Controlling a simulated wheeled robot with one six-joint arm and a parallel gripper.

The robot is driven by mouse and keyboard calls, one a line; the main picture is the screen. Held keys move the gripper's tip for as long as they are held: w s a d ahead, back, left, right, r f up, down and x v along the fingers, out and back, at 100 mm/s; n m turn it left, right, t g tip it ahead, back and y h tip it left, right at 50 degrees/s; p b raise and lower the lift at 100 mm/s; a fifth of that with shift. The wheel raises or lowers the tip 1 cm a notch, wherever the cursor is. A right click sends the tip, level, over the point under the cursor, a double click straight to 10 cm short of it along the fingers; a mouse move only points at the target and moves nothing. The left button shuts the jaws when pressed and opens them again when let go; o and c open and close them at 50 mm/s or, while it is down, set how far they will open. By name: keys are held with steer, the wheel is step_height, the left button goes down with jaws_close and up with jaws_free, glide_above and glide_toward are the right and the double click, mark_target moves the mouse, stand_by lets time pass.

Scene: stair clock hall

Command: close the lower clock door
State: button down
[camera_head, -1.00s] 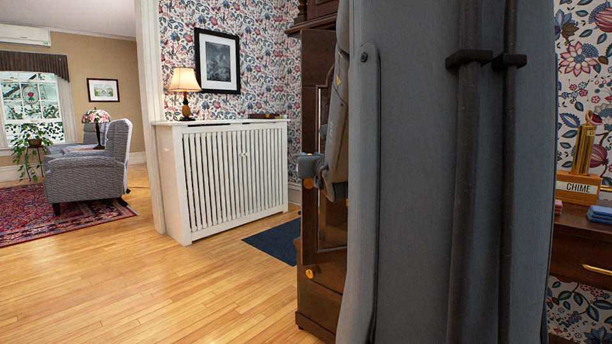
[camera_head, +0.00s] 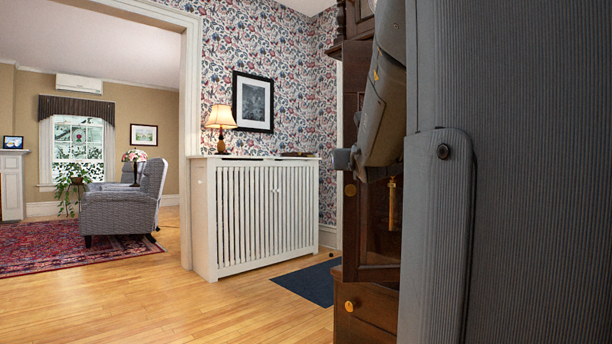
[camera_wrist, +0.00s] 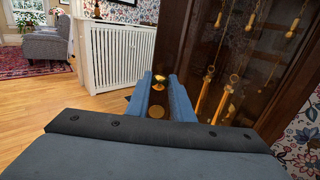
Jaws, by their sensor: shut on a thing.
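The tall dark wooden clock (camera_head: 352,110) stands right of centre in the head view, partly hidden by my arm. Its lower door (camera_head: 379,272) shows as a narrow dark frame; how far it stands open cannot be told. Brass weights (camera_wrist: 204,92) hang inside, seen in the wrist view. My gripper (camera_head: 341,158) is at the clock's left side. In the wrist view, the blue fingers (camera_wrist: 162,82) are close together with a brass knob (camera_wrist: 159,80) at their tips, and they are shut on it.
Another brass knob (camera_head: 349,305) is on the clock's base. A white slatted radiator cover (camera_head: 262,215) with a lamp (camera_head: 220,122) stands left of the clock. A dark blue mat (camera_head: 308,281) lies between them. The wooden floor (camera_head: 180,300) at the left is clear.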

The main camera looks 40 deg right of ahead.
steer(key=shift+w+d+r+b, duration=0.1)
steer(key=shift+b, duration=0.4)
steer(key=c, duration=1.6)
jaws_free()
steer(key=shift+o, duration=0.2)
